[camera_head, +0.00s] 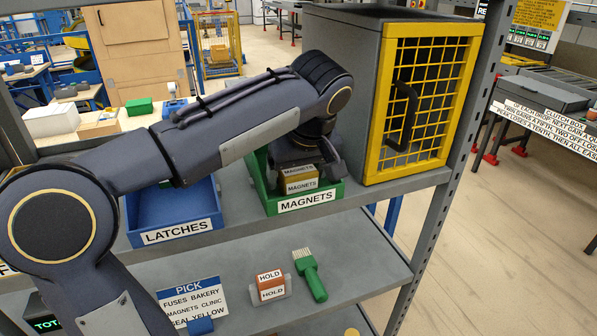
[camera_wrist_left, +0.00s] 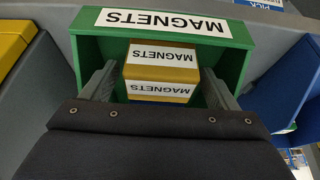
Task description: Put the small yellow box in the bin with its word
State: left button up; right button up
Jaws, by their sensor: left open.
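The small yellow box (camera_head: 301,185), with MAGNETS on white labels on two faces, is inside the green bin (camera_head: 268,206), whose front label also reads MAGNETS. My left gripper (camera_head: 304,172) reaches down into this bin from above and is open. In the left wrist view the yellow box (camera_wrist_left: 161,72) lies between the two spread fingers (camera_wrist_left: 160,84), with the green bin's wall (camera_wrist_left: 88,58) around them. The box's underside is hidden, and so is most of the bin floor. My right gripper is in neither view.
A blue bin (camera_head: 150,208) labelled LATCHES stands left of the green bin. A grey cabinet with a yellow mesh door (camera_head: 420,100) stands close on its right. The lower shelf holds a PICK sign (camera_head: 192,303), a HOLD block (camera_head: 271,285) and a green brush (camera_head: 312,275).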

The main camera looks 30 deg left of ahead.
pick_arm(q)
jog(key=shift+r, duration=0.3)
jog(key=p+v, duration=0.2)
jog(key=v, duration=1)
jog(key=s+f+m+h, duration=0.1)
jog(key=s+f+m, duration=0.1)
jog(key=s+f, duration=0.1)
jog(key=s+a+f+m+h, duration=0.1)
jog(key=s+f+m, duration=0.1)
jog(key=f, duration=0.3)
jog(key=s+a+f+m+h, duration=0.1)
jog(key=s+f, duration=0.2)
jog(key=f, duration=0.1)
jog(key=shift+s+a+m+t, duration=0.1)
jog(key=shift+s+m+t, duration=0.3)
jog(key=s+d+f+m+t+h, duration=0.1)
jog(key=s+d+f+h, duration=0.1)
jog(key=s+f, duration=0.2)
jog(key=s+d+f+m+t+h, duration=0.1)
jog(key=s+f, duration=0.4)
jog(key=f, duration=0.5)
jog(key=shift+d+h, duration=0.6)
jog(key=shift+m, duration=0.3)
jog(key=shift+c, duration=0.4)
